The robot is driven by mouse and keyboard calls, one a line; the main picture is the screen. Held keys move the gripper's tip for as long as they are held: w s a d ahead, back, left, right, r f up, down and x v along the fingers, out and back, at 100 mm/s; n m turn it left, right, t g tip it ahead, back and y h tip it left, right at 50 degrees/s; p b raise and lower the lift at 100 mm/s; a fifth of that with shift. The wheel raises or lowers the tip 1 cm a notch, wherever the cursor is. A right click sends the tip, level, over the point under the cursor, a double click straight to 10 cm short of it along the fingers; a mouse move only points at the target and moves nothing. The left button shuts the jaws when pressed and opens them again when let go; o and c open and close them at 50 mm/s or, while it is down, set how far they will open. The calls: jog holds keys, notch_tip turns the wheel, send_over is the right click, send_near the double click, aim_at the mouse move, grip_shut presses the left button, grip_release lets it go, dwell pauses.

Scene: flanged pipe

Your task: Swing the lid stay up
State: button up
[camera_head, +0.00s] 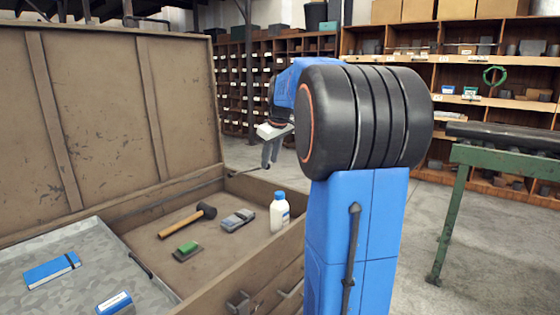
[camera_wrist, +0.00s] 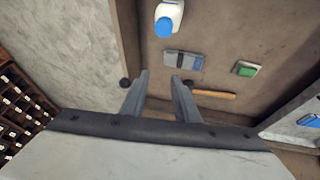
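The brown chest (camera_head: 270,232) stands at the left with its lid (camera_head: 100,110) raised and leaning back. A thin dark rod, which looks like the lid stay (camera_head: 248,170), lies low near the back right corner, its outer end close to my gripper. In the wrist view a small dark knob (camera_wrist: 125,83), perhaps the stay's end, sits at the chest's side wall, just left of the left finger. My gripper (camera_head: 270,155) hangs fingers down beyond my arm, near that corner. In the wrist view my gripper (camera_wrist: 160,85) is open, with nothing between its fingers.
Inside the chest lie a mallet (camera_head: 183,220), a grey brush-like block (camera_head: 238,220), a green-topped block (camera_head: 187,250) and an upright white bottle (camera_head: 279,212). A grey tray (camera_head: 60,290) holds blue items. A green stand (camera_head: 460,190) is at right; bare floor lies between.

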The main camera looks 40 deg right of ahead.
jog(key=shift+s+a, duration=0.25)
jog(key=shift+s, duration=0.3)
jog(key=shift+f, duration=0.1)
